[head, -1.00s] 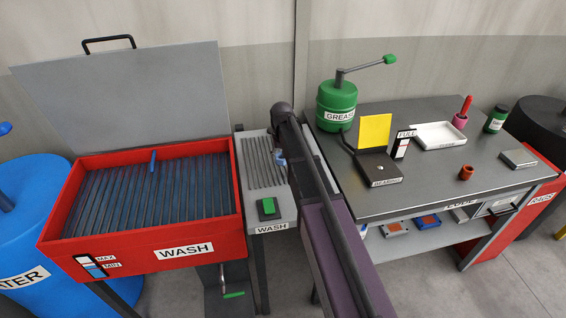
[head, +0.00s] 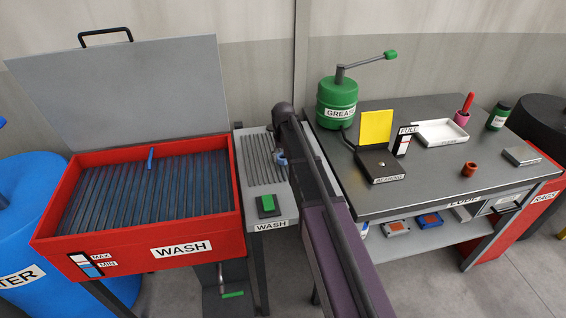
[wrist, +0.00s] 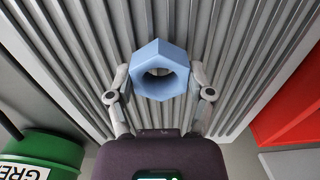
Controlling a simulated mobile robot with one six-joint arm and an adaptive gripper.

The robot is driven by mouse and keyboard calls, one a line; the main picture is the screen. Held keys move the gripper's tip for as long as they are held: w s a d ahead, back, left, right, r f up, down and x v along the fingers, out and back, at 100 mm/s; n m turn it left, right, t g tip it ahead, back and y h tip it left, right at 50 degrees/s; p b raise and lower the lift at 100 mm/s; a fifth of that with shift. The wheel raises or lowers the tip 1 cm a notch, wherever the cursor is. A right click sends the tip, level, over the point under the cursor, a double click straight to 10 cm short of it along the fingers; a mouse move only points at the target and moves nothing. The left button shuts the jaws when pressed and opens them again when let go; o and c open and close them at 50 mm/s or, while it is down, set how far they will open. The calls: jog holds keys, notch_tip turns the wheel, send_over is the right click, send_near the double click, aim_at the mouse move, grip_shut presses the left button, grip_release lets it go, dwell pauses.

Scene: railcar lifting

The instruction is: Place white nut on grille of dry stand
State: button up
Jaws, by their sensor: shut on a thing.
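A pale blue hex nut (wrist: 160,47) is held between the fingers of my gripper (wrist: 160,74) in the wrist view. Its hole faces the camera, and the grey slats of the grille (wrist: 75,55) fill the background behind it. Whether the nut touches the slats cannot be told. In the head view the nut (head: 281,159) is a small blue patch at the right side of the dry stand's grille (head: 260,160), beside my arm. My arm hides the gripper and part of the stand there. No white nut shows.
The red wash tank (head: 140,240) with its raised grey lid (head: 120,90) stands left of the stand. A green button (head: 267,203) is on the stand's front. The bench (head: 430,185) on the right holds a green grease pump (head: 337,103), a bearing box (head: 385,172) and a white tray (head: 441,133).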

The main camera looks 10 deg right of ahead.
jog(key=shift+f, duration=0.3)
jog(key=shift+f, duration=0.15)
jog(key=o, duration=1.3)
notch_tip(320, 180, up, 12)
jog(key=p, duration=1.1)
jog(key=shift+p, duration=0.4)
jog(key=s+a, duration=0.1)
jog(key=s, duration=2.5)
jog(key=shift+s, duration=0.25)
